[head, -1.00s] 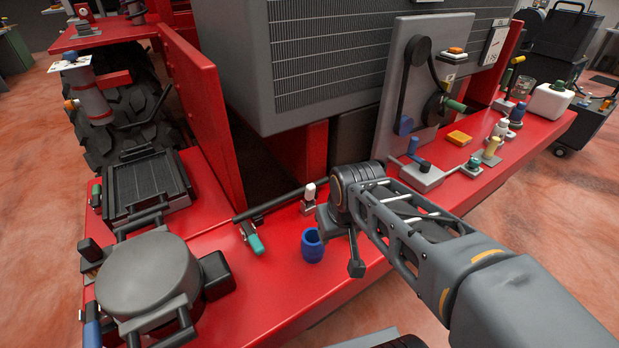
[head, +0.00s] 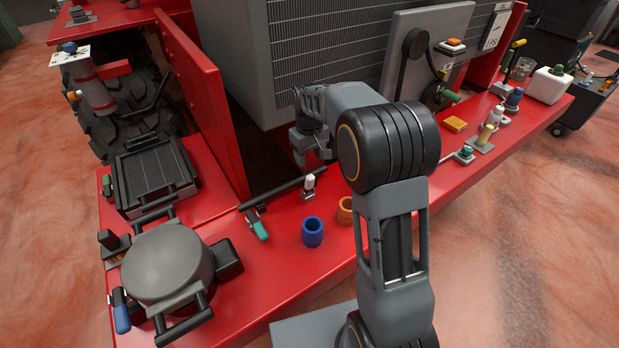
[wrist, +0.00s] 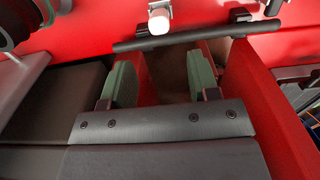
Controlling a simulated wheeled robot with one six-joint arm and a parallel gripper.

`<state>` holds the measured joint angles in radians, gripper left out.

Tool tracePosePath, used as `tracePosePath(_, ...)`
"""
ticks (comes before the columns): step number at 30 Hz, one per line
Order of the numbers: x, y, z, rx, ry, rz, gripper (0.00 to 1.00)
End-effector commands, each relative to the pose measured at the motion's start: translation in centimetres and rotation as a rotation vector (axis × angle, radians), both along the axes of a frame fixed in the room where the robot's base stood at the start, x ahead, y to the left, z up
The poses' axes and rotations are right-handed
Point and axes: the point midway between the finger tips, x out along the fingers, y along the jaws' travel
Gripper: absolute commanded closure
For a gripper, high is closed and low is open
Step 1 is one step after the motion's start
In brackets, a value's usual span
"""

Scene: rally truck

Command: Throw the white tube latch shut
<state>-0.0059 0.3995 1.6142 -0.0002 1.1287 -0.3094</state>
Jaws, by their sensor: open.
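The white tube latch (head: 309,184) has a white upright handle on a small metal base. In the wrist view the white handle (wrist: 159,20) is at top centre, beyond the tube (wrist: 190,36). My gripper (head: 301,156) is just behind the latch, near the grey radiator housing, and partly hidden by my arm in the head view. In the wrist view its two green-padded fingers (wrist: 160,80) are apart with nothing between them, short of the tube and latch.
A teal-handled latch (head: 257,226) sits at the tube's left end. A blue cup (head: 313,232) and an orange cup (head: 345,210) stand in front. A red upright panel (head: 205,105) rises at the left.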

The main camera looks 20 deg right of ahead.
Motion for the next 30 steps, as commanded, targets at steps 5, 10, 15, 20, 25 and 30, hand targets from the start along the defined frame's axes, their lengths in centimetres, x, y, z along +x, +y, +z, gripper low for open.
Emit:
tracePosePath(5, -0.1, 0.0, -3.6, 0.0, 0.005, -0.001, 0.45)
tracePosePath(10, -0.1, 0.0, -6.5, 0.0, 0.004, -0.001, 0.45)
tracePosePath(15, -0.1, 0.0, -8.7, 0.0, 0.003, -0.001, 0.45)
tracePosePath(20, -0.1, 0.0, -9.8, 0.0, 0.001, -0.001, 0.45)
tracePosePath(25, 0.0, 0.0, -10.2, 0.0, -0.001, -0.001, 0.45)
tracePosePath(30, 0.0, 0.0, -10.2, 0.0, -0.001, -0.001, 0.45)
